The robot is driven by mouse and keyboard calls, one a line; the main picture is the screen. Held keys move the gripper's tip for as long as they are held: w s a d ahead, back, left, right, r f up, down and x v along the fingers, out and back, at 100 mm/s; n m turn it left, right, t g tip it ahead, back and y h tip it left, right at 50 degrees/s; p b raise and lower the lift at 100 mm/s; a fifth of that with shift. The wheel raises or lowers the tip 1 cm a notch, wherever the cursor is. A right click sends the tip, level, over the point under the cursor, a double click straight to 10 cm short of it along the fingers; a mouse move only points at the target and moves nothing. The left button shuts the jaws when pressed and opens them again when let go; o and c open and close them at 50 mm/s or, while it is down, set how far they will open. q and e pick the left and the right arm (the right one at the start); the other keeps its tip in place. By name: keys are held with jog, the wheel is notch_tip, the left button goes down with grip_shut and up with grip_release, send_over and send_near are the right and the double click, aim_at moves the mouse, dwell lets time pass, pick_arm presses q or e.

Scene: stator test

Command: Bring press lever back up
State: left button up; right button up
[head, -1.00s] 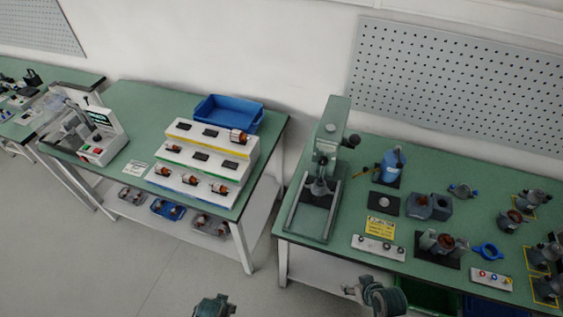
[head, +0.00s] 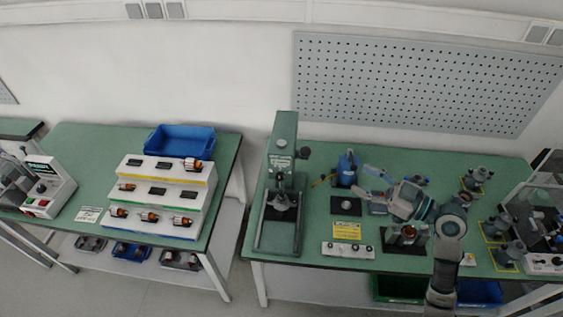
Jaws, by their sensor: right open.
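The green press (head: 285,150) stands upright at the left end of the right-hand green table. Its lever shows as a dark knob (head: 304,153) on the right side of the press head; whether it is raised or lowered is hard to tell. A dark metal part (head: 282,201) sits under the press head on the press base. My right gripper (head: 367,187) is open, over the table to the right of the press, its fingers pointing left. It is apart from the lever, with a clear gap between them. My left gripper is out of view.
A yellow card (head: 352,236) and a white button strip (head: 347,250) lie near the front edge. Several metal parts crowd the table's right side. A tiered rack (head: 160,195) stands on the left table.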

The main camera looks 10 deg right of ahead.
aim_at(306, 150)
jog(key=p+x, duration=0.1)
jog(key=x, duration=0.4)
jog(key=p+x, duration=0.2)
jog(key=x, duration=0.4)
jog(key=r+p+x, duration=0.1)
jog(key=p+x, duration=0.1)
jog(key=x, duration=0.3)
jog(key=shift+w+a, duration=0.1)
jog(key=shift+a, duration=0.3)
jog(key=shift+w+a+f+p, duration=0.2)
jog(key=shift+w+a+p, duration=0.1)
jog(key=shift+c, duration=0.2)
grip_shut()
